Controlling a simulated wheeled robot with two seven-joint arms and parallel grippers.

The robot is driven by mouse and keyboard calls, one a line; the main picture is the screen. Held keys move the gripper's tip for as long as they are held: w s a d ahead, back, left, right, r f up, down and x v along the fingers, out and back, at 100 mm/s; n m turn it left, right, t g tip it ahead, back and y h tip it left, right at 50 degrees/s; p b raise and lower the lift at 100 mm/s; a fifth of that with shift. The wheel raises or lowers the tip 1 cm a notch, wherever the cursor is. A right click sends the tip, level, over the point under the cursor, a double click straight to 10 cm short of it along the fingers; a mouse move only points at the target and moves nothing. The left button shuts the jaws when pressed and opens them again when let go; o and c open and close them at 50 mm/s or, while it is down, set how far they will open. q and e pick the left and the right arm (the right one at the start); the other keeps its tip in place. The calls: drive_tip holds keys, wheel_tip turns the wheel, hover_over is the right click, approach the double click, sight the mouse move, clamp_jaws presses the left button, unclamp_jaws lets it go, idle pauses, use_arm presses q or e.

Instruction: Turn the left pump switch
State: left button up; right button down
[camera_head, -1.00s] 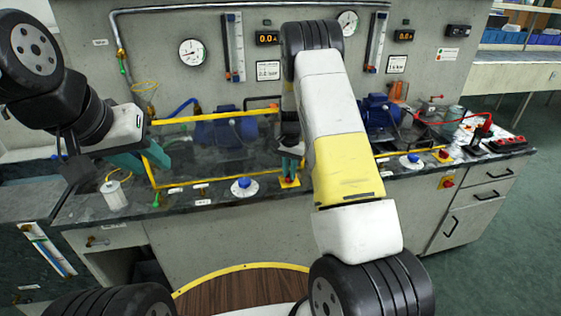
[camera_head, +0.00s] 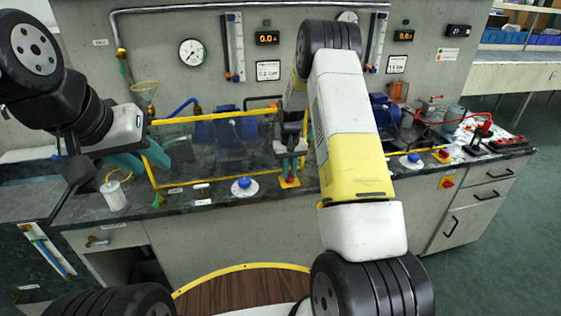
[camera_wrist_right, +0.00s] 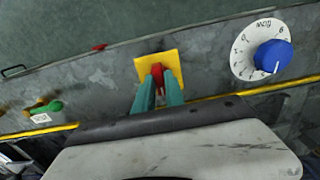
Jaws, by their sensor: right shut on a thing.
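The left pump switch, a red knob (camera_wrist_right: 158,70) on a yellow square plate (camera_head: 290,183), stands near the front edge of the bench. My right gripper (camera_wrist_right: 158,88) points down and is shut on the red knob; its teal fingers cover part of it. In the head view the right gripper (camera_head: 290,172) hides most of the knob. My left gripper (camera_head: 143,160) is at the left end of the yellow-framed clear panel, empty, with its teal fingers apart.
A blue dial knob (camera_head: 243,184) on a white scale is left of the switch; it also shows in the right wrist view (camera_wrist_right: 272,56). The clear panel (camera_head: 215,150) stands behind. Another yellow-plated switch (camera_head: 443,155) sits further right. A white cylinder (camera_head: 114,194) is at left.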

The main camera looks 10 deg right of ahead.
idle(0.5)
drive_tip(key=c, duration=1.4)
unclamp_jaws()
drive_tip(key=shift+r, duration=3.95)
drive_tip(key=shift+r, duration=0.1)
